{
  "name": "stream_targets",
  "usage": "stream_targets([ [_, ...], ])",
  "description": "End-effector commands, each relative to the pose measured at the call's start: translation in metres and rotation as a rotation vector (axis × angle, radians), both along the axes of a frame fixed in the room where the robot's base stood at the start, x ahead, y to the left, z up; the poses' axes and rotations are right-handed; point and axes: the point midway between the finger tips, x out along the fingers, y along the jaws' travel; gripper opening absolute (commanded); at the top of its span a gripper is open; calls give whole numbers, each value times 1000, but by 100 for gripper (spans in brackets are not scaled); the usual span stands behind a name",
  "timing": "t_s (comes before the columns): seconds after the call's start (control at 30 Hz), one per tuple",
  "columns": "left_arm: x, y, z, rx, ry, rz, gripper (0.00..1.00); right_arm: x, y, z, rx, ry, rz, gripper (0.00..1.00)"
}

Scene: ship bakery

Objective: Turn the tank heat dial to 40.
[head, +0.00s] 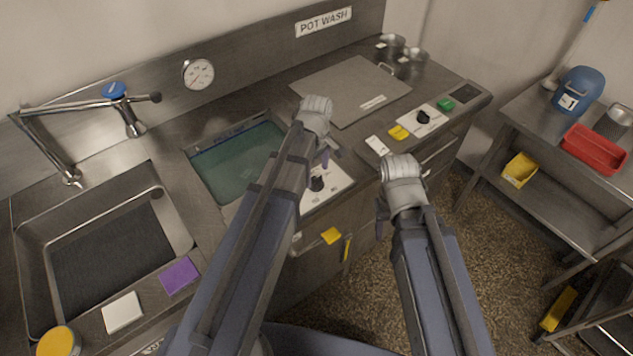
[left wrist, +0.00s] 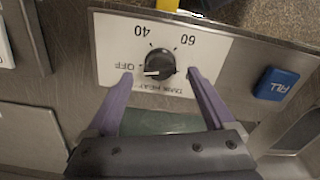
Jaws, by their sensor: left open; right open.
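The tank heat dial (left wrist: 159,65) is a round black knob on a white plate (left wrist: 110,40) marked OFF, 40 and 60, upside down in the left wrist view. Its white pointer mark lies toward OFF. In the head view the dial (head: 317,183) is on the counter front of the tank, partly beside my left arm. My left gripper (left wrist: 160,75) is open, with one purple finger on each side of the dial and gaps showing between fingers and knob. In the head view my left gripper (head: 325,159) is just above the dial. My right gripper (head: 381,209) is open, off the counter's front edge.
The water tank (head: 235,160) lies left of the dial, and a blue FILL button (left wrist: 277,84) is close to the plate. A sink (head: 170,215) is at left.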

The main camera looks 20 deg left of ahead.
Motion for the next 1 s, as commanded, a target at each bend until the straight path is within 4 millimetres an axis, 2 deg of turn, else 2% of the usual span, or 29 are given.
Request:
stream_targets([
  [0.03, 0, 0, -12, 0, 0, 0, 88, 0, 0, -13, 0, 0, 0, 50],
  [0.13, 0, 0, -20, 0, 0, 0, 88, 0, 0, -20, 0, 0, -1, 50],
  [0.5, 0, 0, -21, 0, 0, 0, 86, 0, 0, -21, 0, 0, -1, 50],
  [1.0, 0, 0, -21, 0, 0, 0, 30, 0, 0, -21, 0, 0, 0, 50],
])
